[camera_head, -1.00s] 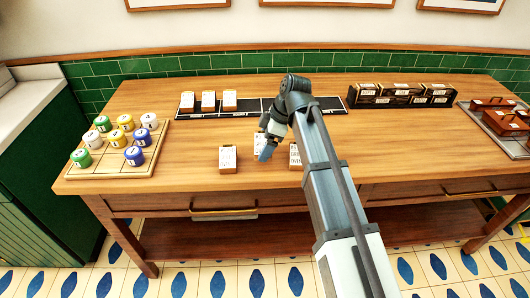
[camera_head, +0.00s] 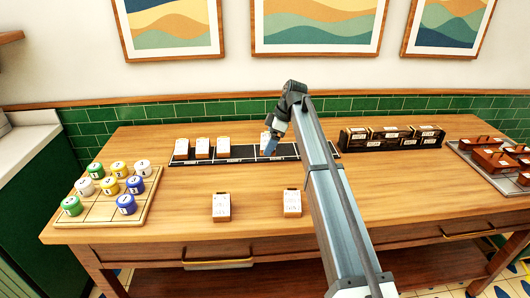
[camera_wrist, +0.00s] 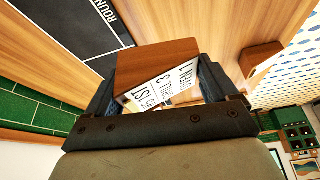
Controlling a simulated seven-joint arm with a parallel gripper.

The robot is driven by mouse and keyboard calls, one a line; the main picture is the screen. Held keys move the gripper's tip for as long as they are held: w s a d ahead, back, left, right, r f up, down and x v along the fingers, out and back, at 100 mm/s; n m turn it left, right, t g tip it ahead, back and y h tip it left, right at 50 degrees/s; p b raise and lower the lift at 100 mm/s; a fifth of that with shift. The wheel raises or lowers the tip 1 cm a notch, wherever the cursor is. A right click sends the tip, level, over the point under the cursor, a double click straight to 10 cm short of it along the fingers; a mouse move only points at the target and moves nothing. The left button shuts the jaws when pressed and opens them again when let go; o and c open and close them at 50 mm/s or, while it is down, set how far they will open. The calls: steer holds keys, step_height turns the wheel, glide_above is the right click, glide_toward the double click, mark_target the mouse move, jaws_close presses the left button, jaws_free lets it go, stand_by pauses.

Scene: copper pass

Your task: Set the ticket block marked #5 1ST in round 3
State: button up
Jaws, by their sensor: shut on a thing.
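My gripper (camera_head: 269,147) is shut on a wooden ticket block (camera_head: 265,139) with a white label. In the wrist view the block (camera_wrist: 157,62) sits between the jaws (camera_wrist: 160,88). The strip (camera_wrist: 62,28) shows "ROUN" in the wrist view.
Two ticket blocks, a left one (camera_head: 221,207) and a right one (camera_head: 292,204), stand on the front of the table. A board with coloured tokens (camera_head: 100,215) is at left. Dark boxes (camera_head: 385,138) and a tray (camera_head: 465,150) of brown pieces are at right.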

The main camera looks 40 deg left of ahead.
steer(key=w+a+r+n, duration=0.1)
steer(key=w+a+r, duration=0.1)
steer(key=w+a, duration=0.7)
steer(key=shift+f, duration=5.3)
steer(key=o, duration=0.7)
steer(key=shift+f, duration=0.15)
steer(key=shift+c, duration=0.2)
steer(key=shift+o, duration=1.1)
steer(key=v, duration=1.2)
steer(key=shift+w, duration=0.2)
